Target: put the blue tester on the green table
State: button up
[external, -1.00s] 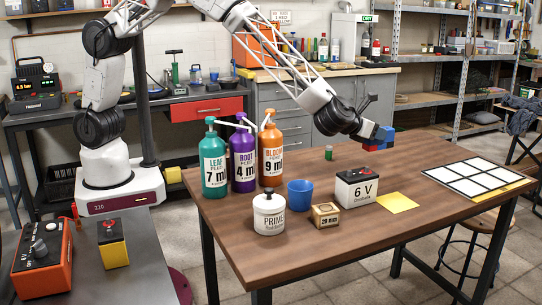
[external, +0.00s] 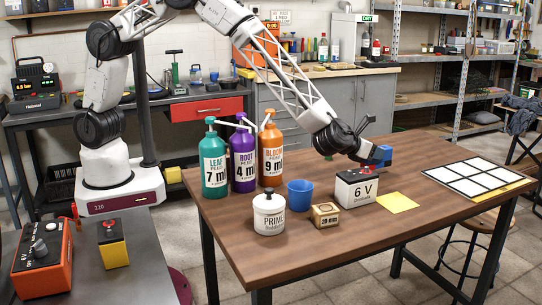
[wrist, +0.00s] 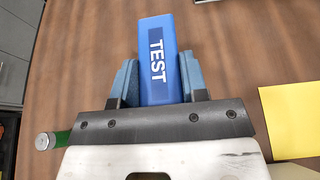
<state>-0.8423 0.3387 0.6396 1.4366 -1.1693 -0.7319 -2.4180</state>
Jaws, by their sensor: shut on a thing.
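The blue tester (wrist: 155,30), a blue block marked TEST, is between the two blue-grey fingers of my gripper (wrist: 159,78) in the wrist view. The gripper is shut on it. In the external view, my gripper (external: 374,160) and the tester (external: 381,154) are low over the brown wooden table (external: 330,245), just behind the 6 V battery (external: 357,188). I cannot tell whether the tester touches the tabletop. No table in view has a green top.
A yellow sheet (external: 397,202) lies right of the battery, and a white-squared board (external: 468,180) lies farther right. A blue cup (external: 300,192), a small wooden box (external: 325,215), a white PRIME jar (external: 269,213) and pump bottles (external: 242,160) stand left. The table's front right is clear.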

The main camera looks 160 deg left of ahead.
aim_at(366, 163)
jog(key=shift+f, duration=1.3)
jog(key=shift+f, duration=0.1)
jog(key=o, duration=1)
jog(key=shift+f, duration=0.1)
jog(key=shift+r, duration=0.2)
jog(key=shift+v, duration=1.65)
notch_tip(366, 163, up, 5)
jog(key=shift+a+r, duration=0.15)
jog(key=shift+r, duration=0.8)
